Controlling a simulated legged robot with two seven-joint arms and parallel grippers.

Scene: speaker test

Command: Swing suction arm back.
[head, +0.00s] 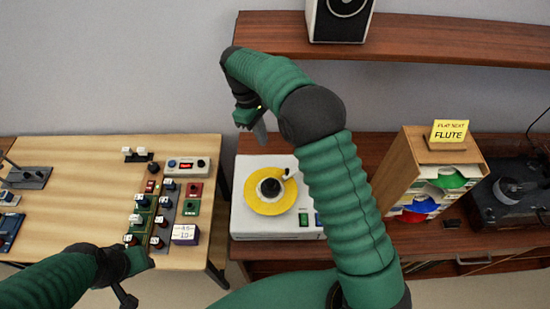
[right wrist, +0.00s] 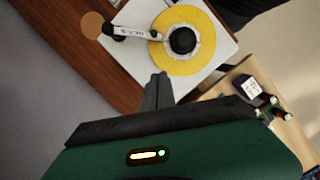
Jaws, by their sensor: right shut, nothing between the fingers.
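The white suction arm (right wrist: 135,33) reaches from a dark pivot on the white machine (head: 250,228) over the yellow disc (right wrist: 178,63). Its free end lies above the disc, near the black centre knob (right wrist: 183,40). In the head view the suction arm (head: 289,174) is small, at the disc's upper right, partly close behind my right arm. My right gripper (head: 261,132) is shut and empty, above the machine's back edge. In the right wrist view its fingers (right wrist: 157,90) are apart from the suction arm. My left gripper (head: 124,292) is low at left, its fingers too small to judge.
A light wooden table (head: 80,160) at left carries several switch boxes and knobs. A wooden sorter (head: 398,170) with coloured discs and a yellow "FLUTE" sign (head: 449,132) stands right. A dark turntable (head: 510,190) is beyond it. A shelf (head: 440,40) with a speaker (head: 338,18) hangs above.

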